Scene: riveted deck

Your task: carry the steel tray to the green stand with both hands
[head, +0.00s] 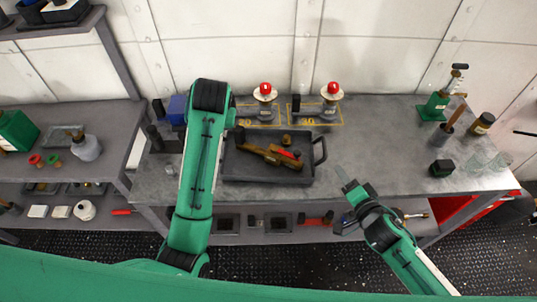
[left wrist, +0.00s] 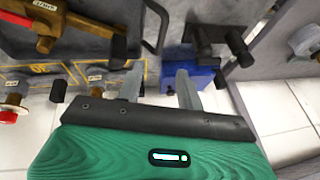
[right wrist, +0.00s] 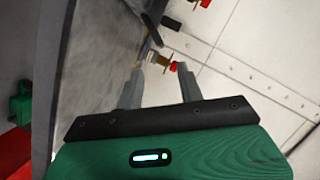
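The dark grey steel tray (head: 226,168) lies on the bench with a brass tool and small parts in it. Its right handle shows in the head view, and a handle (left wrist: 160,30) shows in the left wrist view. My left gripper (left wrist: 160,82) is open and empty, its fingers short of that handle; my own arm hides it in the head view. My right gripper (head: 342,200) is open and empty, right of and below the tray, apart from it.
A blue box (left wrist: 190,65) is near my left gripper. A dark cup, jar and glassware (head: 482,160) occupy the bench's right end. Bench right of the tray (head: 375,150) is clear.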

